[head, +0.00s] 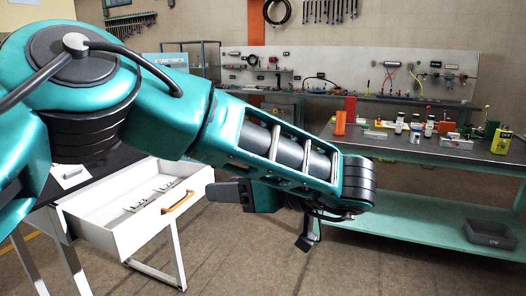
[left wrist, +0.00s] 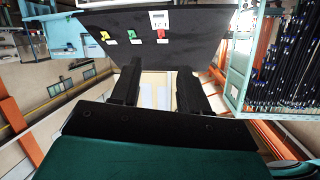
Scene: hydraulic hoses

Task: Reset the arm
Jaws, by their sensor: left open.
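My left arm (head: 270,140), teal with black joints, reaches from the left across the middle of the head view. Its left gripper (head: 228,191) hangs below the forearm, with a grey finger pointing left, beside the open drawer and apart from it. In the left wrist view the two black fingers of the left gripper (left wrist: 158,85) stand wide apart with nothing between them. My right arm and gripper are not in view.
An open white drawer (head: 125,228) with an orange handle (head: 178,201) sticks out at the lower left. A workbench (head: 450,157) with several small items stands at the right. A dark bin (head: 488,234) sits on its lower shelf. Floor between is clear.

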